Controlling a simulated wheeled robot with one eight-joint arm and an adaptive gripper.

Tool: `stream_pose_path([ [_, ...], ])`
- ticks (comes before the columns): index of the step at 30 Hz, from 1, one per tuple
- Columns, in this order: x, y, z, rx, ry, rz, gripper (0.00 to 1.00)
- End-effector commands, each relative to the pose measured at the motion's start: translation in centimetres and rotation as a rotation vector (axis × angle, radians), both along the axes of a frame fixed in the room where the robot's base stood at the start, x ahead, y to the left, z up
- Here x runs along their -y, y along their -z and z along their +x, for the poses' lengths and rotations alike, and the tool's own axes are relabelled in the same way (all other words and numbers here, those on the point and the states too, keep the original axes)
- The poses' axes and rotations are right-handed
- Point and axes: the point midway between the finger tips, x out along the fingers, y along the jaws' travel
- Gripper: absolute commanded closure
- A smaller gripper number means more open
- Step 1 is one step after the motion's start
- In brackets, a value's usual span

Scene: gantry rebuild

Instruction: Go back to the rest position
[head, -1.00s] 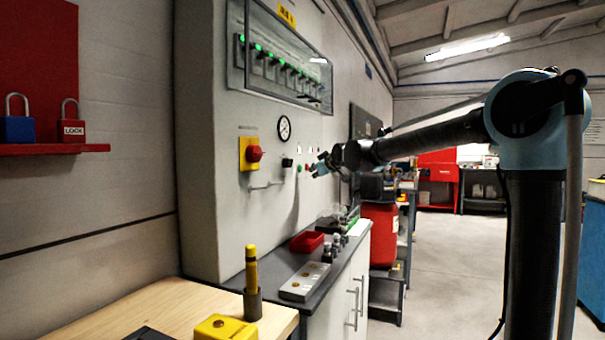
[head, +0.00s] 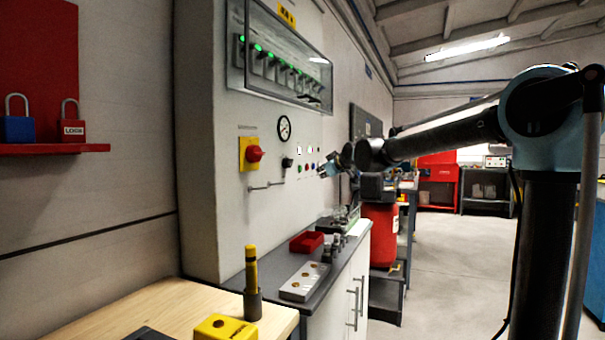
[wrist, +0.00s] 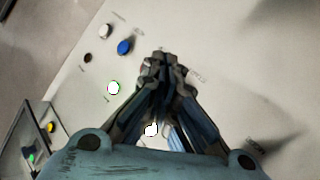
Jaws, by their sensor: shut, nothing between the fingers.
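My gripper (head: 328,169) is in front of the grey control cabinet (head: 205,120), near its right part, with my arm reaching in from the right. In the wrist view my gripper (wrist: 163,62) has its fingers together and empty, pointing at the pale panel face. A blue button (wrist: 125,46), a white button (wrist: 105,31) and a lit white-green button (wrist: 114,88) are on the panel to the left of the fingers. Whether the fingertips touch the panel cannot be told.
A red rotary switch (head: 254,154) and a gauge (head: 284,128) are on the cabinet. Below, a dark counter (head: 262,276) holds a red tray (head: 307,242) and a grey block (head: 304,282). A red cylinder (head: 380,236) stands beyond. The floor (head: 450,265) in the middle right is clear.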

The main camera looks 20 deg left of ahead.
Motion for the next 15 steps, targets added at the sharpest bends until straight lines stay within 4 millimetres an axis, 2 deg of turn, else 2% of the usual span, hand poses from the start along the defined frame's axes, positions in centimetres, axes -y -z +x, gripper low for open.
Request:
stream_pose_path([
  [8, 0.3, 0.1, 0.0, -0.005, 0.003, -0.001, 1.0],
  [11, 2.2, 0.8, -0.3, -0.029, 0.021, -0.009, 1.0],
  [14, 5.7, 2.3, -1.0, -0.083, 0.058, -0.025, 1.0],
  [15, 7.5, 3.1, -1.5, -0.112, 0.076, -0.033, 1.0],
])
